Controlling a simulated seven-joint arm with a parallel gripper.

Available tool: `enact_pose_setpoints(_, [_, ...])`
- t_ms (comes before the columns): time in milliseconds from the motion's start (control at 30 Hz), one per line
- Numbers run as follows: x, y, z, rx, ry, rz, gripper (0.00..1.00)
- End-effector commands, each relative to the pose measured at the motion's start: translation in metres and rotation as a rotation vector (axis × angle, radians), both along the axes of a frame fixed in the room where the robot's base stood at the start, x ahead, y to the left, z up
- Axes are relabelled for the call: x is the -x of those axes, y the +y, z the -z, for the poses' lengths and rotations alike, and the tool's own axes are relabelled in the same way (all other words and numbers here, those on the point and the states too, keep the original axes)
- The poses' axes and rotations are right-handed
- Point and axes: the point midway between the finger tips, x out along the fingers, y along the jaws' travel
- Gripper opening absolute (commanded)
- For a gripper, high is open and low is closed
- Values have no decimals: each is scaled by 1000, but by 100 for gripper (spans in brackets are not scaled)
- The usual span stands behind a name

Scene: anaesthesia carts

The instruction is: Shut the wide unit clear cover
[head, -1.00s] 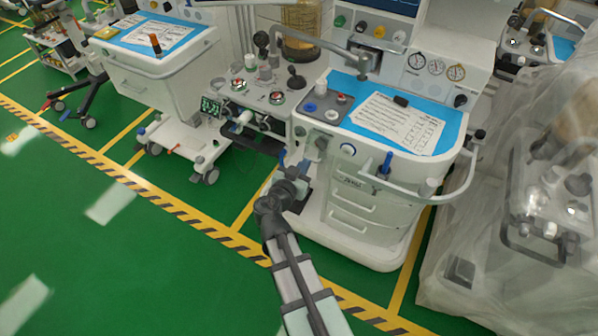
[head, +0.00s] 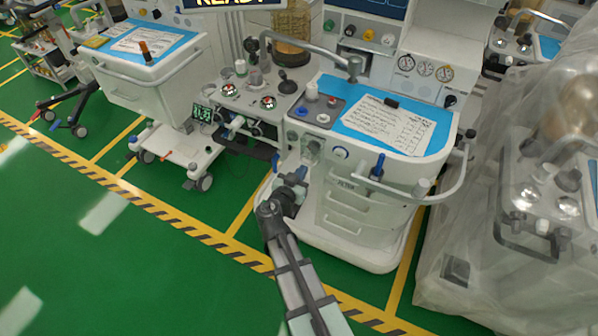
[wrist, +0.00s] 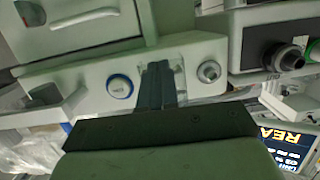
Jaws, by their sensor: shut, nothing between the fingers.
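The wide unit (head: 352,208) is the white cart with a blue top in the middle of the head view. A small clear cover (wrist: 180,78) shows on its front panel in the wrist view, between a blue-ringed knob (wrist: 120,86) and a grey knob (wrist: 208,71). In the head view this spot (head: 311,150) is near the left front corner; I cannot tell how far the cover stands open. My gripper (head: 301,172) is shut and empty, just in front of the panel. Its fingers (wrist: 162,84) overlap part of the cover in the wrist view; contact is unclear.
A blue handle (head: 377,168) and a curved rail (head: 425,194) project from the unit's front. A bent metal arm (head: 310,50) hangs above its top. A second cart (head: 155,85) stands left, and a plastic-draped machine (head: 470,215) stands right. The green floor in front is clear.

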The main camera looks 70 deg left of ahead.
Motion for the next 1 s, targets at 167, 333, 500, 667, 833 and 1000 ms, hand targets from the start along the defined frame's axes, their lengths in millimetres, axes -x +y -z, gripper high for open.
enact_pose_setpoints(167, [-1,1,2,1,5,3,0])
enact_pose_setpoints(333, [0,0,3,3,6,4,0])
enact_pose_setpoints(500, [11,-14,5,3,3,1,0])
enact_pose_setpoints(667, [32,-36,8,2,1,-2,0])
enact_pose_setpoints(833, [56,-60,15,2,1,-3,0])
enact_pose_setpoints(1000, [75,-81,20,1,0,-3,0])
